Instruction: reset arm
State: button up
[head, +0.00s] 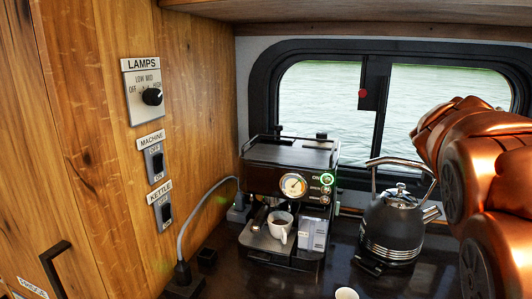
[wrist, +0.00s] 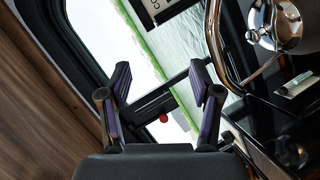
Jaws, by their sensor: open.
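My gripper (wrist: 160,110) shows in the wrist view with its two dark, purple-padded fingers apart and nothing between them. Behind the fingers are the window and a red knob (wrist: 163,118). My orange arm reaches in at the right of the head view, and its gripper end is not visible there. The kettle (head: 392,228), dark with a metal handle, stands on the counter left of my arm. Its shiny lid and handle also show at the upper right of the wrist view (wrist: 275,25).
A coffee machine (head: 288,170) stands on the counter with a white cup (head: 280,226) of dark liquid on its tray. A pale cup (head: 346,293) is cut off at the bottom edge. Switches for lamps (head: 143,90), machine (head: 152,157) and kettle (head: 161,206) are on the left wooden wall.

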jog(key=s+a+f+m+g+y, duration=0.2)
jog(key=s+a+f+g, duration=0.25)
jog(key=s+f, duration=0.6)
jog(key=s+a+f+m+g+y, duration=0.25)
jog(key=s+a+f, duration=0.35)
jog(key=s+f, duration=0.5)
jog(key=s+a+f+g+y, duration=0.1)
jog(key=s+a+f+g, duration=0.1)
jog(key=s, duration=0.4)
jog(key=s+a+f+m+g+y, duration=0.1)
jog(key=s+a+f+g, duration=0.1)
jog(key=s+a+f, duration=0.3)
jog(key=s+a+f+g+y, duration=0.2)
jog(key=s+a, duration=0.3)
jog(key=s, duration=0.3)
jog(key=shift+a+f, duration=0.4)
jog(key=shift+f, duration=0.35)
jog(key=shift+c, duration=0.2)
